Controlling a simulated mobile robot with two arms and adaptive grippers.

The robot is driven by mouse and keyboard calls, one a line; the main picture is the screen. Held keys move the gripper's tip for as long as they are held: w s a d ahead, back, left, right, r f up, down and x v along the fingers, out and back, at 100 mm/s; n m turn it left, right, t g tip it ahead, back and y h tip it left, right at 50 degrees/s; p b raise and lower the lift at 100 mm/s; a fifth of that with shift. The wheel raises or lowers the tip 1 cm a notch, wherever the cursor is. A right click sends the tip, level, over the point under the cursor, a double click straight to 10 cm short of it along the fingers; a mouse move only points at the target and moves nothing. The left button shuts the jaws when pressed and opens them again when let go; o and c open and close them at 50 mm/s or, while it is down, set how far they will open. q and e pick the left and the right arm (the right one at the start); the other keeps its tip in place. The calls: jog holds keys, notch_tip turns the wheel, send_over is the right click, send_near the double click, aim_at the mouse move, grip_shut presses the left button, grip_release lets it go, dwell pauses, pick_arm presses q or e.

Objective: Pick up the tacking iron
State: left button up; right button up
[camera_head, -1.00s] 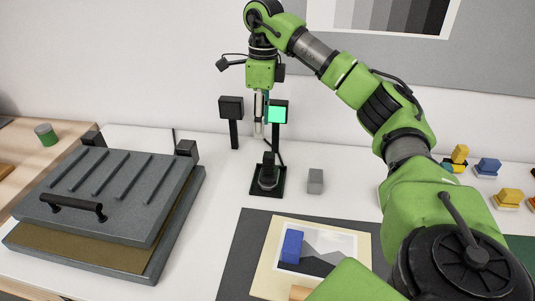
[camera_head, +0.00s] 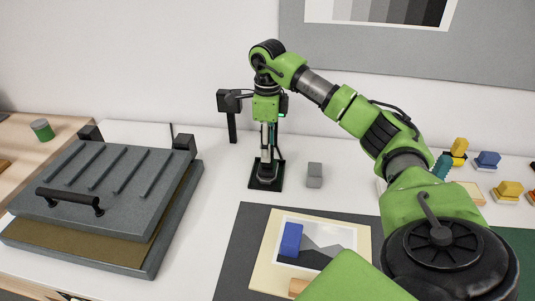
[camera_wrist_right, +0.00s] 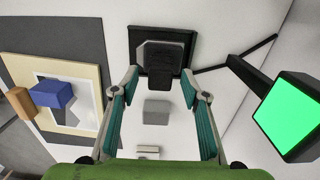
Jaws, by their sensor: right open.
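The tacking iron (camera_head: 266,172) looks like a small dark upright piece on a black square base (camera_head: 254,184) on the white table. In the right wrist view the dark iron (camera_wrist_right: 161,56) shows from above, ahead of the fingertips. My right gripper (camera_head: 267,152) points down just above it, and its fingers partly hide it in the head view. In the right wrist view the gripper (camera_wrist_right: 159,82) is open, its two teal-padded fingers apart with nothing held. I cannot tell whether the fingers reach around the iron's top. My left gripper is out of view.
A grey block (camera_head: 314,175) stands close to the right of the base. A post with a green screen (camera_wrist_right: 289,112) stands close by. A grey press (camera_head: 110,185) fills the left. A mounted photo (camera_head: 335,238) with a blue block (camera_head: 291,239) lies in front.

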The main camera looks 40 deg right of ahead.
jog(key=shift+f, duration=1.05)
grip_shut()
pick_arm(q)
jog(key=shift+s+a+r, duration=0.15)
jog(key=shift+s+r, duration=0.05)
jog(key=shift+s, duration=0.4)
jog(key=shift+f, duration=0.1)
pick_arm(e)
jog(key=shift+w+r+b, duration=0.1)
jog(key=shift+r+b, duration=0.25)
jog(key=shift+r, duration=0.35)
jog(key=r, duration=0.2)
jog(key=a+r+b, duration=0.1)
jog(key=shift+s, duration=0.25)
pick_arm(q)
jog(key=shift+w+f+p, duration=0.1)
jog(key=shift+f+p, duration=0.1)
jog(key=shift+p, duration=0.45)
pick_arm(e)
jog(key=s+a+r, duration=0.6)
jog(key=a+r, duration=0.2)
jog(key=a, duration=0.3)
jog(key=shift+s+r, duration=0.35)
jog(key=shift+s, duration=0.05)
